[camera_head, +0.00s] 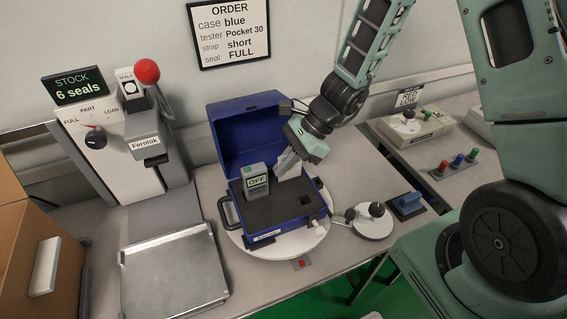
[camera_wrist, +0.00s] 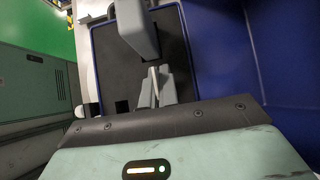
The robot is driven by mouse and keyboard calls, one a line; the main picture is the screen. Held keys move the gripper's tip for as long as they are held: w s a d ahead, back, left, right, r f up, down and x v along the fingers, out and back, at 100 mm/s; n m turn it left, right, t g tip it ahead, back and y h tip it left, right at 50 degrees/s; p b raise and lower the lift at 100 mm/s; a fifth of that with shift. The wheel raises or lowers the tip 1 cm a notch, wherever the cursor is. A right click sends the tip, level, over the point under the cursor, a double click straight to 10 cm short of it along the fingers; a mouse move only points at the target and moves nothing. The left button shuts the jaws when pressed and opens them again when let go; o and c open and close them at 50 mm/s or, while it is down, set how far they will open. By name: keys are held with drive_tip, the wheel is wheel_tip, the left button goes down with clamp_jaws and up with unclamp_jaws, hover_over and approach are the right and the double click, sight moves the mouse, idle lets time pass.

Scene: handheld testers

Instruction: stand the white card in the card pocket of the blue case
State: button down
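The blue case (camera_head: 268,226) stands open on a round white turntable, its lid (camera_head: 250,130) raised at the back. Dark foam (camera_head: 270,208) lines it, and the foam has a square hole at the front right. A grey tester (camera_head: 256,180) reading OFF stands in the foam; it also shows in the wrist view (camera_wrist: 136,28). My gripper (camera_head: 286,166) points down into the case, right of the tester. In the wrist view its fingers (camera_wrist: 156,88) are close together on a thin pale strip, apparently the white card (camera_wrist: 154,76) edge-on. I cannot make out the card pocket.
A seal press (camera_head: 145,145) with a red knob and a metal tray (camera_head: 175,270) stand at the left. A cardboard box (camera_head: 20,240) is at the far left. An order board (camera_head: 229,33) hangs behind.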

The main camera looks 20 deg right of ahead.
drive_tip(key=shift+f+b, duration=1)
drive_tip(key=shift+f, duration=0.15)
drive_tip(key=c, duration=1.6)
unclamp_jaws()
drive_tip(key=shift+r, duration=0.1)
drive_tip(key=p+v, duration=0.1)
drive_tip(key=v, duration=1.6)
drive_tip(key=shift+d+p, duration=0.2)
drive_tip(key=shift+p, duration=0.2)
drive_tip(key=shift+r, duration=0.1)
drive_tip(key=s+a+r+n+h, duration=0.1)
drive_tip(key=s+a+n+h, duration=0.2)
drive_tip(key=s+a+n, duration=0.5)
drive_tip(key=s+a+r+n+h, duration=0.2)
drive_tip(key=s+a+n+h, duration=0.2)
drive_tip(key=s+a+n, duration=0.3)
drive_tip(key=s+n, duration=0.5)
drive_tip(key=n, duration=0.5)
drive_tip(key=shift+a+r+n, duration=0.2)
drive_tip(key=shift+a+n, duration=0.2)
